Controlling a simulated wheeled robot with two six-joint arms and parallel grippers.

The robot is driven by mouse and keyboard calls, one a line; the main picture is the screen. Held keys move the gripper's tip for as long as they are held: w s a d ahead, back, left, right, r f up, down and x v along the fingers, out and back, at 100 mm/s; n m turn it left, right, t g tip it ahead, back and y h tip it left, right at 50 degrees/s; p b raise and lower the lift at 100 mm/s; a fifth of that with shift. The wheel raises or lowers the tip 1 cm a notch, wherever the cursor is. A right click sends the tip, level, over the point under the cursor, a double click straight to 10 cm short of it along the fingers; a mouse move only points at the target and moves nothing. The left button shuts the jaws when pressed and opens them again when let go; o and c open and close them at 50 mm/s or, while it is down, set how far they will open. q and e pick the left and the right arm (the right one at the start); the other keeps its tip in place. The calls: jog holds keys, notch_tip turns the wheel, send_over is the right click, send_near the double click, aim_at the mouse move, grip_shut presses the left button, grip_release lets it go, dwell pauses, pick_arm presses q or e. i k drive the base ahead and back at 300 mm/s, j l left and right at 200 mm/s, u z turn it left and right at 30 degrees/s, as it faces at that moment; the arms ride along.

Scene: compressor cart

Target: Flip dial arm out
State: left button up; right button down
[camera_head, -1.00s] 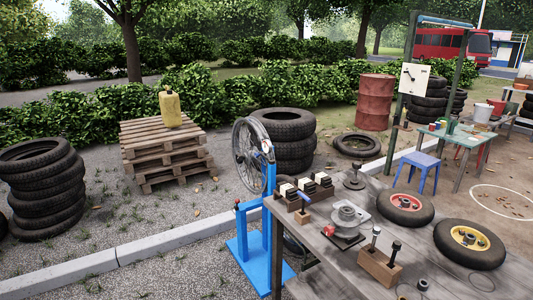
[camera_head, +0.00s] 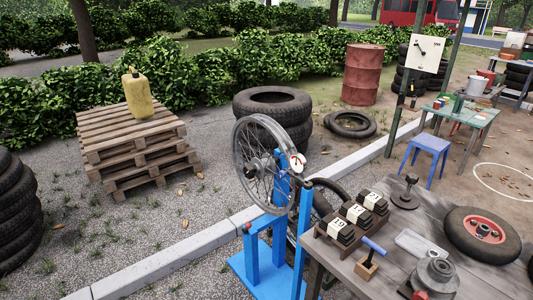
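A blue wheel stand (camera_head: 279,250) stands on the gravel at the left end of the workbench. A spoked wheel (camera_head: 262,165) is mounted upright in it. A small round white dial (camera_head: 298,162) with a red mark sits at the wheel's right edge, near the top of a blue post. The arm that carries the dial is too small to make out clearly, and I cannot tell whether the dial touches the rim. Neither of my grippers is in view.
The grey workbench (camera_head: 408,218) holds labelled blocks (camera_head: 355,212), a blue-handled tool (camera_head: 374,246), a metal pulley-like part (camera_head: 436,274) and a red-hubbed wheel (camera_head: 483,235). Stacked tyres (camera_head: 273,107) and a pallet stack (camera_head: 135,140) stand behind. Gravel left of the stand is open.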

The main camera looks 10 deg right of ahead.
aim_at(301, 167)
jog(key=i+j, duration=0.2)
jog(key=i, duration=0.2)
jog(key=i+j+u, duration=0.1)
jog(key=i, duration=0.35)
jog(key=j, duration=0.1)
